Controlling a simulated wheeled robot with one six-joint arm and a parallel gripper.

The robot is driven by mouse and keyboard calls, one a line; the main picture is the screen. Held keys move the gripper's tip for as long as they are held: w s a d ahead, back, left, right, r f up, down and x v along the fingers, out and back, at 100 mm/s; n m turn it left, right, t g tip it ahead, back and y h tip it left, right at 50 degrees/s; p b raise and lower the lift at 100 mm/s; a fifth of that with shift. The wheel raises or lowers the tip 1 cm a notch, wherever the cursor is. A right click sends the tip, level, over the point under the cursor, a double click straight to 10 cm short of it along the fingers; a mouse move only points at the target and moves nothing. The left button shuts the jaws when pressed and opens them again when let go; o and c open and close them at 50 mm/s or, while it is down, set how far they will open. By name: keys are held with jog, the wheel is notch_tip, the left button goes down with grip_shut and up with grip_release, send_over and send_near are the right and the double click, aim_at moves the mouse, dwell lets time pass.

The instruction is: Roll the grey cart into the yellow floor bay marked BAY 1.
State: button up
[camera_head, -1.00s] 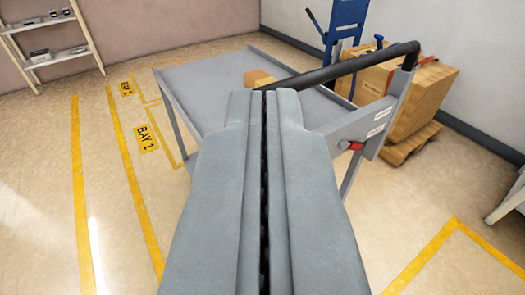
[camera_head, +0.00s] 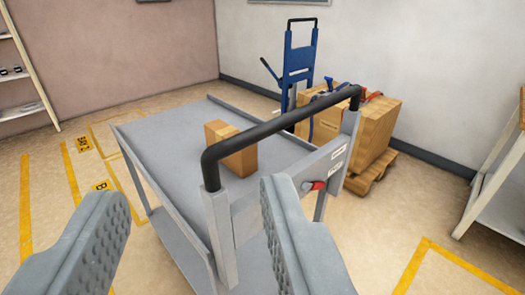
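The grey cart (camera_head: 168,140) stands ahead of me in the camera_head view, with a flat top, a lower shelf and a black push handle (camera_head: 275,125) on its near side. A small cardboard box (camera_head: 238,160) sits on its top. A red knob (camera_head: 318,185) shows on its end panel. My gripper (camera_head: 185,215) is open and empty, its fingers wide apart on this side of the handle; no contact shows. The BAY 1 label (camera_head: 101,186) lies on the floor left of the cart, partly hidden by my left finger. Yellow bay lines (camera_head: 72,175) run beside it.
A blue hand truck (camera_head: 299,60) stands at the back wall. Strapped cartons (camera_head: 372,130) rest on a wooden pallet (camera_head: 375,172) behind the cart's right side. Shelves (camera_head: 30,75) stand at the left and a table (camera_head: 490,190) at the right. Another yellow floor outline (camera_head: 415,262) lies at lower right.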

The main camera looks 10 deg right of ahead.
jog(key=w+d+r+m+g+h, duration=0.1)
jog(key=w+d+r+m+g, duration=0.15)
jog(key=w, duration=0.55)
jog(key=w+d+r+m+g+h, duration=0.1)
jog(key=w+d+r+m+g, duration=0.2)
jog(key=w, duration=0.4)
jog(key=m+g, duration=0.6)
jog(key=g, duration=0.2)
send_near(302, 108)
jog(key=shift+h, duration=0.3)
jog(key=x, duration=0.9)
jog(key=shift+s+a+f, duration=0.1)
jog(key=shift+a+f, duration=0.05)
jog(key=shift+a, duration=0.05)
grip_shut()
